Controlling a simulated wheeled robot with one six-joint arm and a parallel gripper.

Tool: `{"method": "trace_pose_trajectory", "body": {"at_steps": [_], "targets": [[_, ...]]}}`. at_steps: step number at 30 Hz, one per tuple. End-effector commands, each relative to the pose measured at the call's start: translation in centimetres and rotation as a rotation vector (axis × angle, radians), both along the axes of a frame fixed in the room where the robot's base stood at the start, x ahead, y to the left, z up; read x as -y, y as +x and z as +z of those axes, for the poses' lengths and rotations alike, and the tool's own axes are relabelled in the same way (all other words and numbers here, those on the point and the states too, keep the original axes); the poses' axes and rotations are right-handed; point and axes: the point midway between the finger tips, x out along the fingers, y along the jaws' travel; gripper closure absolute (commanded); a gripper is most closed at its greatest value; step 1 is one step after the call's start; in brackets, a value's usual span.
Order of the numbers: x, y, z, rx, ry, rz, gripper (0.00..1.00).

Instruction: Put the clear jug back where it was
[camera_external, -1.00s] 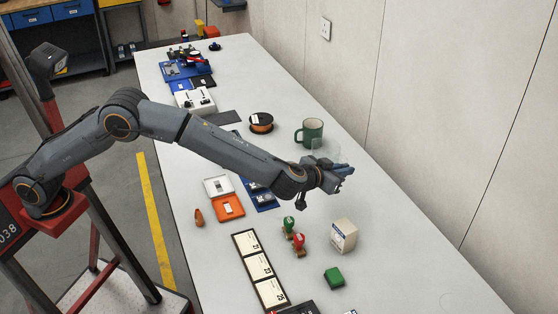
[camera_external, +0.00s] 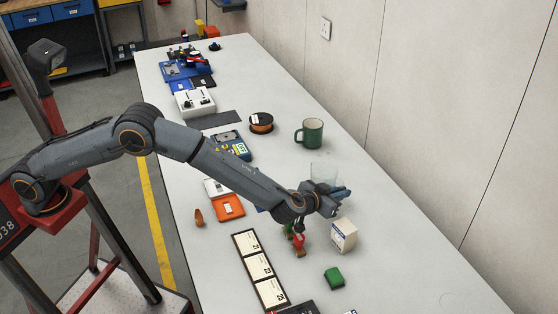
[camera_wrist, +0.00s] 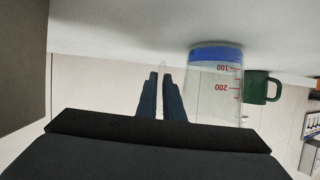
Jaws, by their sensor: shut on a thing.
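The clear jug (camera_external: 324,172) is see-through and faint in the external view, just behind my gripper. In the wrist view the two dark fingers (camera_wrist: 162,85) close around a thin clear part, seemingly the handle. The jug looks upright. I cannot tell whether its base touches the bench.
A green mug (camera_external: 311,134) stands beyond the jug on the bench (camera_external: 390,225). A white box (camera_external: 343,235) and a red-topped stamp (camera_external: 298,243) are close in front of my gripper. A green block (camera_external: 334,278) lies nearer. Bench beside the wall is clear.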

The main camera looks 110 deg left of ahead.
Motion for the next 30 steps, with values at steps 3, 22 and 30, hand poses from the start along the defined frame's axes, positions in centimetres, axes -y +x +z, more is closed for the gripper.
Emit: {"method": "trace_pose_trajectory", "body": {"at_steps": [3, 22, 30], "targets": [[0.0, 0.0, -0.2, -0.001, 0.0, 0.0, 1.0], [1.1, -0.4, 0.5, 0.0, 0.0, -0.002, 0.74], [5.6, -2.5, 2.6, 0.0, 0.0, -0.002, 0.74]]}}
